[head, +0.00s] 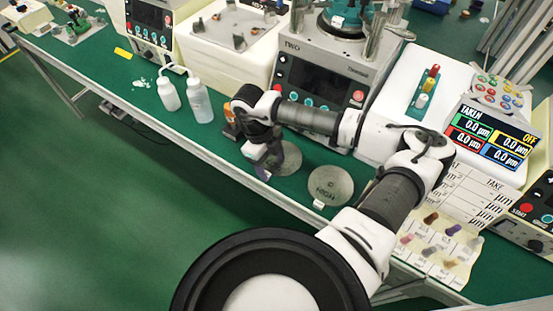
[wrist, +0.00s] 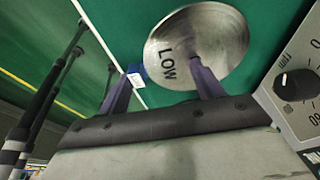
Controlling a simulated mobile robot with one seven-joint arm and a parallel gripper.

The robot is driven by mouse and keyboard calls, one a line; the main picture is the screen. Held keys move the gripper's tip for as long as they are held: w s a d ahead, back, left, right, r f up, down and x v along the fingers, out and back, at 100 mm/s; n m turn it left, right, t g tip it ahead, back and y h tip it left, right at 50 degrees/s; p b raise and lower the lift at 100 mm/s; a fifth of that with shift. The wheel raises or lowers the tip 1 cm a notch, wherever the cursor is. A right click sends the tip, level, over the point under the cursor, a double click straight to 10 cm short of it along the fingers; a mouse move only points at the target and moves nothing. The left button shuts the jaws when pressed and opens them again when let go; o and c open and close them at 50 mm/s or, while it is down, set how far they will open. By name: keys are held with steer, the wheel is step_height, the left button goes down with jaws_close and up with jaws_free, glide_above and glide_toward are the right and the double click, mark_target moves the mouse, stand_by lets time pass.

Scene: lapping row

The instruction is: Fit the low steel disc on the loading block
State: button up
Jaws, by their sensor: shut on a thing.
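The low steel disc (wrist: 222,42), a round grey plate marked LOW, is at my gripper (wrist: 163,70) in the wrist view. One purple finger overlaps its face and the other is by its edge. The gripper is shut on the disc; the exact contact is unclear. In the head view the disc (head: 285,158) is partly hidden behind my gripper (head: 272,168), low over the green bench; whether it is clear of the bench I cannot tell. A teal round piece (head: 343,24) on the machine marked TWO may be the loading block; its top is cut off.
A second disc marked HIGH (head: 331,186) lies to the right. Two wash bottles (head: 200,102) stand to the left. The machine's front panel (head: 318,82) is behind my arm. A teal stand (head: 421,100) with coloured pieces and a display (head: 490,138) are at right.

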mark_target(270, 168)
steer(key=shift+r, duration=0.1)
step_height(270, 168, up, 19)
steer(key=b, duration=0.5)
steer(key=shift+b, duration=0.3)
steer(key=shift+a+r, duration=0.1)
steer(key=shift+a, duration=0.1)
